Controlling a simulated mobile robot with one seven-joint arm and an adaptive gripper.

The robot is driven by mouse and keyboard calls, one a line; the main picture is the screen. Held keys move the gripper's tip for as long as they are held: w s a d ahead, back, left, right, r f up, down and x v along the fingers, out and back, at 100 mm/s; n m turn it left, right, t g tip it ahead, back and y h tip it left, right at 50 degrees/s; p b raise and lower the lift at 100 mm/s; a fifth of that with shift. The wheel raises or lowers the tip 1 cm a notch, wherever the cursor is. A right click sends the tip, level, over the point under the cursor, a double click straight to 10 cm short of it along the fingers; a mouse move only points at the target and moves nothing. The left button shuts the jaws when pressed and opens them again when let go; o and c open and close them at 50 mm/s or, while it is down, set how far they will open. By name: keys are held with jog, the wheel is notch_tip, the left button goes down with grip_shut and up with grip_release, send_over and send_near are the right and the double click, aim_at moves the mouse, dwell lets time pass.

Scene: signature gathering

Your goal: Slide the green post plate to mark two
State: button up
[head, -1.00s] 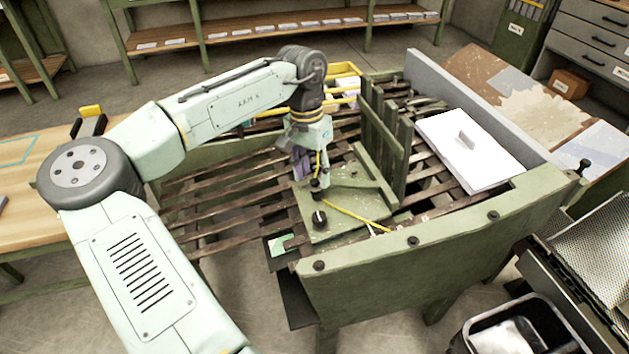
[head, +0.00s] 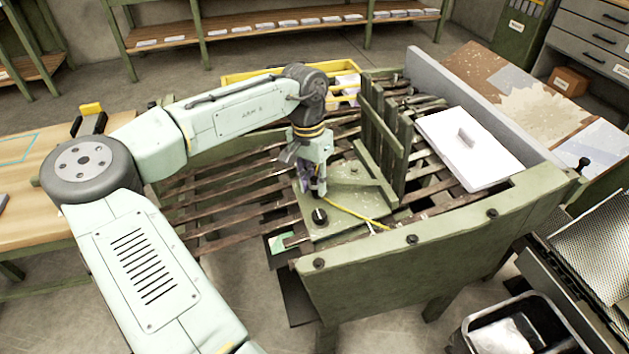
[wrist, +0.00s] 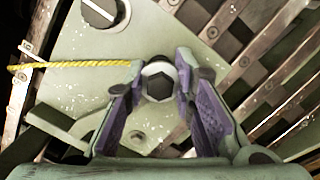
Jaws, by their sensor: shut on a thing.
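The green post plate (head: 352,198) lies flat on the slatted bed, near its front green rail. Upright green boards stand at its right side. In the wrist view, the plate (wrist: 75,70) carries a post with a dark hexagonal top and a pale collar (wrist: 158,82). My gripper (head: 315,190) points down over the plate's left part. In the wrist view, its purple-lined fingers (wrist: 160,95) stand on either side of the post, shut on it. A second, round black-and-white knob (head: 319,216) sits at the plate's near corner. I cannot make out a mark two.
A yellow cord (head: 355,213) runs across the plate toward the front rail (head: 430,245). A pale green tag (head: 282,242) lies by the near-left corner. Bare slats (head: 225,205) extend left.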

grip_shut()
jog(key=shift+d, duration=0.1)
jog(key=w+d+p, duration=0.1)
jog(key=d, duration=0.2)
jog(key=w+d+r+p, duration=0.1)
jog(key=d+p, duration=0.1)
jog(key=d, duration=0.2)
jog(key=w+d+r+p, duration=0.1)
jog(key=d+p, duration=0.1)
jog(key=d, duration=0.1)
jog(key=shift+w+d+r, duration=0.2)
jog(key=shift+w+d, duration=0.1)
jog(key=shift+d, duration=0.05)
jog(key=shift+w+d, duration=0.2)
jog(key=shift+d, duration=0.25)
jog(key=o, duration=0.5)
grip_release()
jog(key=shift+d+f, duration=0.1)
jog(key=shift+o, duration=0.8)
